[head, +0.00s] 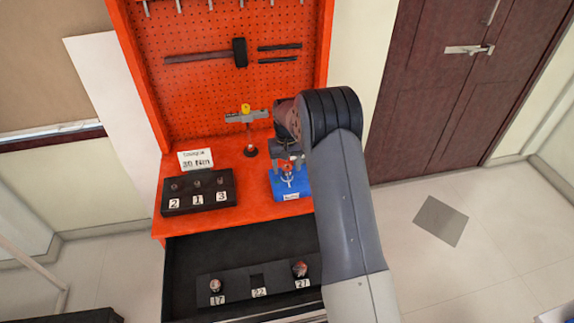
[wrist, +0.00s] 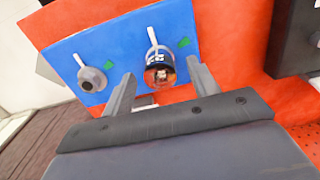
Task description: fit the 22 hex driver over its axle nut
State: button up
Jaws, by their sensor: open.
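The blue axle block (head: 292,195) stands at the front right of the orange bench; it also shows in the wrist view (wrist: 119,45). The 22 hex driver (wrist: 159,72), a short round piece with a dark banded side and orange-red end, is at the right-hand station of the block. How far it sits over its nut is hidden. A grey nut (wrist: 91,79) is bare at the left-hand station. My gripper (wrist: 160,68) is open, its fingers on either side of the driver with small visible gaps. In the head view my gripper (head: 287,158) is above the block.
A black numbered box (head: 198,192) stands left, and a T-handled tool (head: 247,130) stands behind.

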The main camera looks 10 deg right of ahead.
notch_tip(320, 180, up, 11)
jog(key=b, duration=0.1)
jog(key=shift+b, duration=0.35)
jog(key=shift+f, duration=0.15)
notch_tip(320, 180, down, 10)
jog(key=shift+p, duration=1.15)
jog(key=shift+r, duration=0.2)
jog(key=shift+f, duration=0.15)
